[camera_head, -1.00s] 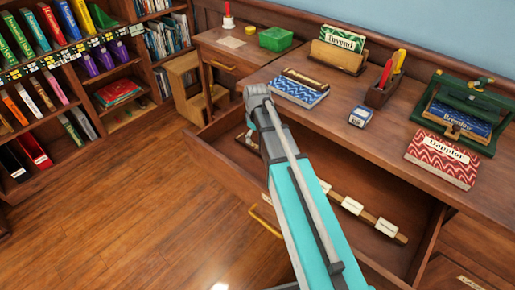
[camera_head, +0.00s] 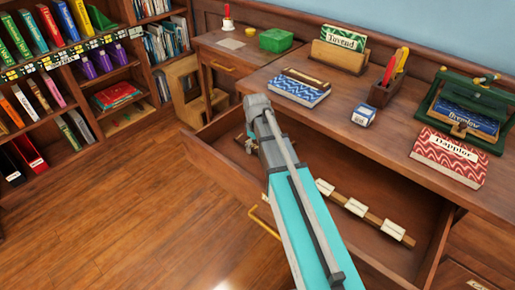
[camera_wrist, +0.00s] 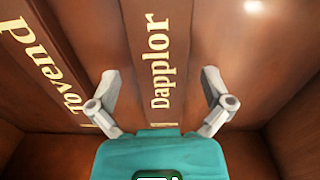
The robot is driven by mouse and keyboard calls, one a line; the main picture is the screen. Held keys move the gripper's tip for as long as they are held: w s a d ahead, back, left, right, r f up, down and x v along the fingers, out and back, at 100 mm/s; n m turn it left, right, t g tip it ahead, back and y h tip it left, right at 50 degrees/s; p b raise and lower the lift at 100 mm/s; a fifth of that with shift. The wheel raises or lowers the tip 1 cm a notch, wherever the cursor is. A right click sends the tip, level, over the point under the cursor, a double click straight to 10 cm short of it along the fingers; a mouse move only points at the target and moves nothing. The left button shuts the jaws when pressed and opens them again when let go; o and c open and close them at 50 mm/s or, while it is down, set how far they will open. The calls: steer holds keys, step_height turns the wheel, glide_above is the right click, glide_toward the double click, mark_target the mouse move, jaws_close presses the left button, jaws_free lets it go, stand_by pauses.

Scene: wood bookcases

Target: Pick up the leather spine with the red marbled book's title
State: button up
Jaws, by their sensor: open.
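The red marbled book (camera_head: 449,158) lies on the desk at the right in the head view; its label reads Dapplor. In the wrist view, a brown leather spine (camera_wrist: 157,30) with Dapplor in gold letters lies inside the open drawer (camera_head: 352,240). Another brown leather spine, lettered Tovend (camera_wrist: 38,65), lies to its left. My gripper (camera_wrist: 159,75) is open, with one finger on each side of the Dapplor spine's lower part. It holds nothing. Whether the fingers touch the spine or hover above it, I cannot tell. My arm hides part of the drawer in the head view.
A labelled wooden strip (camera_head: 375,219) lies in the drawer.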

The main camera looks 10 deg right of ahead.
steer(key=c, duration=1)
steer(key=shift+r, duration=0.1)
steer(key=shift+c, duration=0.2)
steer(key=shift+r+p, duration=0.9)
steer(key=shift+p, duration=0.05)
steer(key=s+a+r+p, duration=0.2)
steer(key=s+r+p, duration=0.9)
steer(key=s, duration=0.3)
